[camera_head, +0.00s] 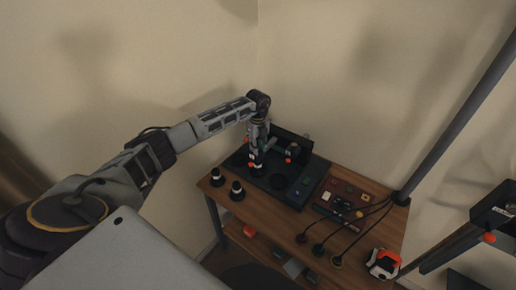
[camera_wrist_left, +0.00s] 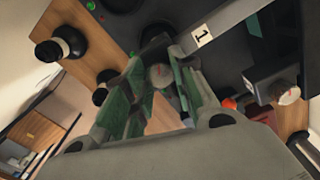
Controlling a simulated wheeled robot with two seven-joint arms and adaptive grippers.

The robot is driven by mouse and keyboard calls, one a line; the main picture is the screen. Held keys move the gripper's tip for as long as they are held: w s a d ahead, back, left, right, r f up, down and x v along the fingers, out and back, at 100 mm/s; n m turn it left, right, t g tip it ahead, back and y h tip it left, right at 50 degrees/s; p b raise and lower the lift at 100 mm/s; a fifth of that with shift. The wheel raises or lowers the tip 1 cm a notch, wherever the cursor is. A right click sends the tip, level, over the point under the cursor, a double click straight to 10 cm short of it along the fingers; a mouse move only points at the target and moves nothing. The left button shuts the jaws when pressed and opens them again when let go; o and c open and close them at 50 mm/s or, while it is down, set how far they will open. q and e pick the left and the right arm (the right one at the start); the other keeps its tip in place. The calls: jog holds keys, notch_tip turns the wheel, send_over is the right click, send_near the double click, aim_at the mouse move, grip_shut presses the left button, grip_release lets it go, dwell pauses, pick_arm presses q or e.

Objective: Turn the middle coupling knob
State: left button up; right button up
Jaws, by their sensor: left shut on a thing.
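My left gripper (camera_head: 256,155) reaches down over the black panel (camera_head: 236,160) on the wooden table. In the left wrist view its green-padded fingers (camera_wrist_left: 160,90) are closed around a round knob with a pale grey face (camera_wrist_left: 160,74). This knob appears to be the middle coupling knob; the fingers and wrist hide much of it in the head view. A similar pale-faced knob (camera_wrist_left: 288,96) on a dark block stands to the right in the wrist view, apart from the fingers. A white label marked "1" (camera_wrist_left: 202,35) lies beside the gripper.
A dark red tray (camera_head: 345,190) of small parts, cables and an orange-white device (camera_head: 382,262) lie to the right.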

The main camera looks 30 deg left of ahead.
pick_arm(q)
jog(key=m+b, duration=0.1)
jog(key=m, duration=0.4)
jog(key=shift+m+b, duration=0.3)
jog(key=shift+b, duration=0.05)
jog(key=m+b, duration=0.1)
jog(key=m, duration=0.4)
jog(key=shift+a, duration=0.1)
jog(key=shift+m, duration=0.3)
jog(key=o, duration=1)
jog(key=shift+o, duration=0.2)
notch_tip(320, 180, up, 12)
